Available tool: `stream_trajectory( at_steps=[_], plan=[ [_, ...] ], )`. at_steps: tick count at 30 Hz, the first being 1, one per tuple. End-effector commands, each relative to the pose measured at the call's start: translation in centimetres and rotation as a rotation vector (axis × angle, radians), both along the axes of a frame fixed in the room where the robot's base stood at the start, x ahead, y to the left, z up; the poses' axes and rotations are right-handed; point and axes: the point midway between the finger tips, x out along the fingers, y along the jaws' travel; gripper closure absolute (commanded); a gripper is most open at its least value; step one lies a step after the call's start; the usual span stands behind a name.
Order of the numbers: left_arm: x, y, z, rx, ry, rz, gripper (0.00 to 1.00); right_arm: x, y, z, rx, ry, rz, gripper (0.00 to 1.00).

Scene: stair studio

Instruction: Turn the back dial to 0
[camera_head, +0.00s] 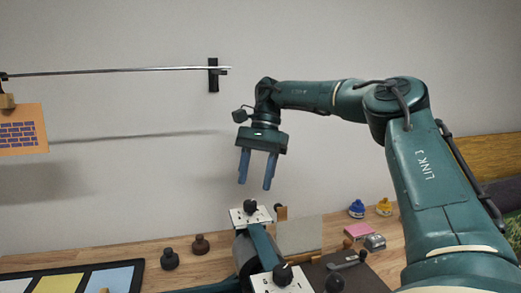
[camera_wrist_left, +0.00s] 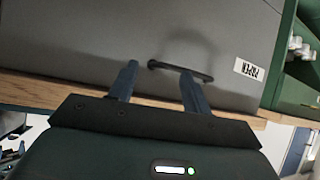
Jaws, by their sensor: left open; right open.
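The back dial (camera_head: 250,206) is a black knob on a white marked plate (camera_head: 237,217) at the rear end of a machine on the wooden bench. A second black dial (camera_head: 282,274) sits on a similar plate nearer to me. The scale marks are too small to read. My right gripper (camera_head: 256,187) points down, open and empty, above the back dial and apart from it. My left gripper (camera_wrist_left: 160,68) is open and empty in the left wrist view, with its fingers near the dark handle (camera_wrist_left: 181,71) of a grey drawer; contact cannot be told.
The machine has a grey roller (camera_head: 242,256) and a teal bar. Two dark knobbed pieces (camera_head: 170,259) stand left of it. Blue and yellow bottles (camera_head: 357,209) stand at the back right. A rail (camera_head: 130,70) with a hanging orange print (camera_head: 22,131) crosses the wall.

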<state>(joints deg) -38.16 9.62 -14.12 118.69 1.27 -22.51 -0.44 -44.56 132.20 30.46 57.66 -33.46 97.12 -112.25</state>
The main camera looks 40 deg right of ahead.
Motion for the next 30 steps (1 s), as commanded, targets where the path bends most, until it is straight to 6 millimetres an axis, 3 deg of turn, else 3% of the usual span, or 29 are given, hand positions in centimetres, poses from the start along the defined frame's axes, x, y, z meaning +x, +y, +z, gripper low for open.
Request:
stream_trajectory(
  at_steps=[6, 12, 30],
  plan=[
    [0.0, 0.0, 0.8, 0.001, 0.001, 0.001, 0.51, 0.6, -1.7, 4.4, -0.003, -0.001, -0.003, 0.52],
    [-0.2, 0.3, 0.9, 0.008, 0.016, 0.006, 0.51, 0.8, -2.6, 6.7, -0.002, 0.003, -0.002, 0.52],
    [-0.3, 0.7, 0.4, 0.012, 0.033, 0.021, 0.51, 0.9, -3.0, 7.5, 0.0, 0.002, 0.001, 0.52]
  ],
)
